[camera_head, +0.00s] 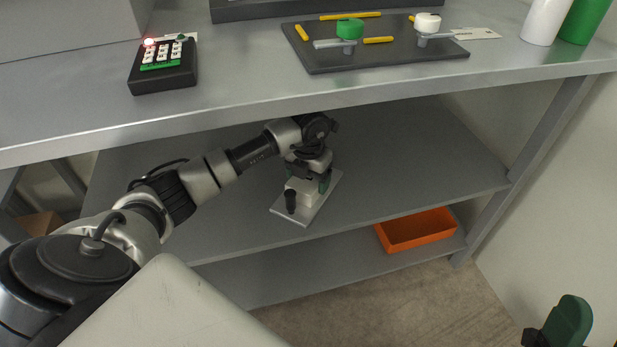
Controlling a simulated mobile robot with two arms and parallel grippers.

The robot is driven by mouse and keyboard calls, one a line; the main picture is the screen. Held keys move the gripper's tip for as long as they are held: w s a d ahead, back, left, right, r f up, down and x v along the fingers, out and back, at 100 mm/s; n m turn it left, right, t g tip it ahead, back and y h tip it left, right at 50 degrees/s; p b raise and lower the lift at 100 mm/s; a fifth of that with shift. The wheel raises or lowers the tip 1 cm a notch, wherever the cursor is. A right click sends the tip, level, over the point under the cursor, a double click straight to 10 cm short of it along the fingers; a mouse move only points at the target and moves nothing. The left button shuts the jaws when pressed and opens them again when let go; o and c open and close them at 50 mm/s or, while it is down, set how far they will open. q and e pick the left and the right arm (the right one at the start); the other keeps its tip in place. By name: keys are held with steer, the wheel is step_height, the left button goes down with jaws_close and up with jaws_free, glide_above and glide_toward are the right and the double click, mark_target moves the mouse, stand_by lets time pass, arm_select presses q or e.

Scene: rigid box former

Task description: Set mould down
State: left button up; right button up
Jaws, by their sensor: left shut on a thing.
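The mould (303,197) is a pale block on a flat light-grey plate, with a black knob at its front. It is at the middle shelf, under the worktop. My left gripper (308,178) reaches in under the worktop edge, points down and is shut on the mould's upper part. The fingers hide part of the block. The plate looks level and close to the shelf surface; I cannot tell whether it touches. A green finger of my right gripper (567,322) shows at the lower right corner; its jaw opening is not clear.
The middle shelf (420,165) is bare around the mould. An orange bin (418,230) stands on the lower shelf. The worktop (240,95) above carries a keypad box (163,66), a dark plate (385,55) with yellow bars and clamps, and white and green bottles (545,20).

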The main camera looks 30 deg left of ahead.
arm_select(q)
steer(key=o, duration=1.6)
